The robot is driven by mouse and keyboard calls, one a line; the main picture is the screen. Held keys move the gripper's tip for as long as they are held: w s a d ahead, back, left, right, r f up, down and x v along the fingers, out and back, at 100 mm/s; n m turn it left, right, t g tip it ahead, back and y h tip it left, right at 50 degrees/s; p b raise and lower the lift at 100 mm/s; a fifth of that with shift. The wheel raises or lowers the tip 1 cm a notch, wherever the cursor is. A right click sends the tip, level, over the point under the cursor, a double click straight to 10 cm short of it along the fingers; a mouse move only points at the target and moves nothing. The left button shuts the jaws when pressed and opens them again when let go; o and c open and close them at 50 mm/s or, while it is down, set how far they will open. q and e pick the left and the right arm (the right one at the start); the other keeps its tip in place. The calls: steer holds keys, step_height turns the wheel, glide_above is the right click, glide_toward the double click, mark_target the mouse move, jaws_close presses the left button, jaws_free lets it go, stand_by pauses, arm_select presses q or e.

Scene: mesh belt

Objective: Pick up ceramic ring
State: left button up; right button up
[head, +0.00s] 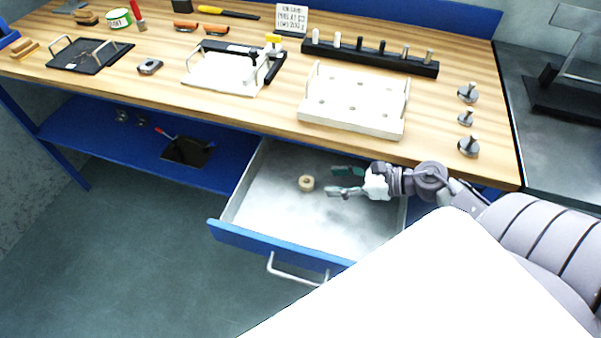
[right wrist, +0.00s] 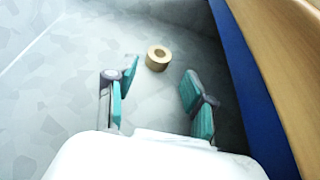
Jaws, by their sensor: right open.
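The ceramic ring (head: 306,183) is a small tan ring lying on the grey floor of the open drawer (head: 262,215) under the workbench. My right gripper (head: 332,182) reaches into the drawer from the right, just right of the ring. Its teal-padded fingers are open and empty. In the right wrist view, the ring (right wrist: 158,58) lies ahead of and between the two fingertips (right wrist: 160,82), apart from both, with its hole visible. My left gripper is in neither view.
The bench top (head: 450,125) overhangs the back of the drawer. The drawer's blue front (head: 270,243) and side walls surround the ring. A white tray with handles (head: 350,122) stands above on the bench, and small metal knobs (head: 468,146) stand at its right.

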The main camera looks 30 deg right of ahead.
mark_target(303, 183)
steer(key=shift+x, duration=0.8)
steer(key=p+x, duration=0.1)
steer(key=x, duration=0.3)
steer(key=shift+a+p, duration=0.35)
steer(key=shift+a, duration=0.1)
steer(key=shift+w+a+f, duration=0.3)
steer(key=shift+w+f, duration=0.05)
steer(key=c, duration=0.9)
steer(key=shift+r, duration=0.1)
